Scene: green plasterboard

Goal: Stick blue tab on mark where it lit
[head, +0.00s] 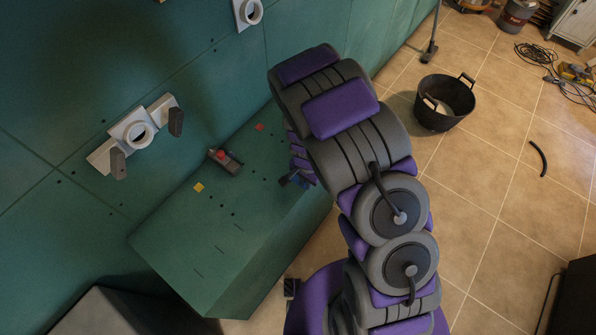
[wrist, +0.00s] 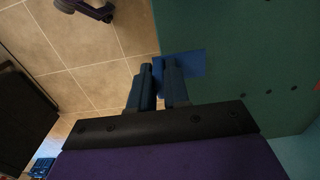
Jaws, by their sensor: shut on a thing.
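My gripper (wrist: 159,68) is shut on a flat blue tab (wrist: 190,64), which sticks out to the right of the fingertips over the green plasterboard ledge (wrist: 230,35). I cannot tell whether the tab touches the board. In the head view my gripper (head: 297,180) is mostly hidden by my arm, at the ledge's right edge. Dark dot marks (wrist: 268,91) lie to the right of the tab in the wrist view. A yellow tab (head: 199,187) and a red tab (head: 259,127) lie on the ledge. A handheld detector (head: 225,160) with a red spot rests between them.
A white bracket with a ring (head: 138,132) is on the green wall at the left. A black bucket (head: 444,102) stands on the tiled floor at the right. A grey box (head: 115,315) is at the lower left. The ledge's front left is clear.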

